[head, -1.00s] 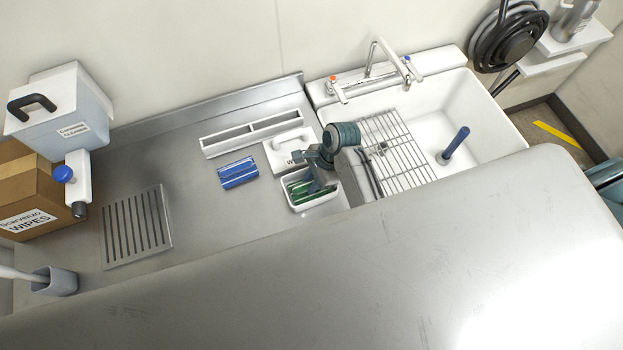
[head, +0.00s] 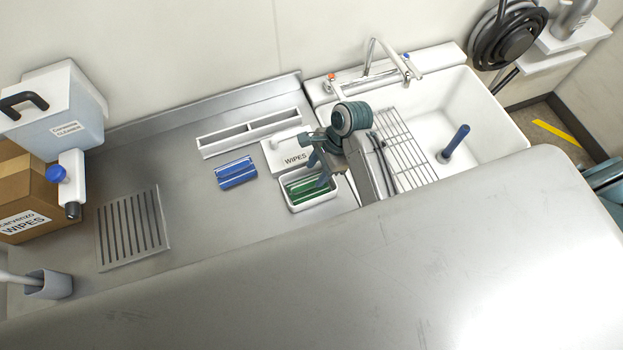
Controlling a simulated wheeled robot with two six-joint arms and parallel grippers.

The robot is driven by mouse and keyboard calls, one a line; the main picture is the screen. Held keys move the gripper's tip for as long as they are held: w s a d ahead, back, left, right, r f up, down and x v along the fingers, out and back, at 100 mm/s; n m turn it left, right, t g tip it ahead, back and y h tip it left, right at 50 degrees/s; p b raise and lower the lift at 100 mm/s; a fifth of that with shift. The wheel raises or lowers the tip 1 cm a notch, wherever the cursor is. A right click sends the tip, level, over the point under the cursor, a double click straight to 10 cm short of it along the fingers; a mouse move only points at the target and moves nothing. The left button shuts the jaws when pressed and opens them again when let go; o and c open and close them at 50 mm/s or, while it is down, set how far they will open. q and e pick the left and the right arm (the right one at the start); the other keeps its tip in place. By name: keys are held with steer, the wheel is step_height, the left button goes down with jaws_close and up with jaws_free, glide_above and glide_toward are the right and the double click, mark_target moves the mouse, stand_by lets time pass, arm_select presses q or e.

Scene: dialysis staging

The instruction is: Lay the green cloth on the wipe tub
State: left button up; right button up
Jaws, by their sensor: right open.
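The green cloth (head: 302,188) lies folded inside a small open white bin (head: 315,206) on the steel counter. I cannot tell whether the fingers touch the cloth. My left gripper is not in view.
A blue folded cloth (head: 236,173) lies left of the bin. A white slotted rack (head: 250,133) is behind it. The sink (head: 490,125) with a wire rack (head: 405,150) is on the right. A drain grate (head: 133,228), a carton (head: 28,190) and a cleaner container (head: 65,110) are left.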

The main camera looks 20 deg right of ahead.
steer(key=v, duration=0.6)
steer(key=shift+r+p, duration=0.3)
steer(key=shift+p, duration=0.05)
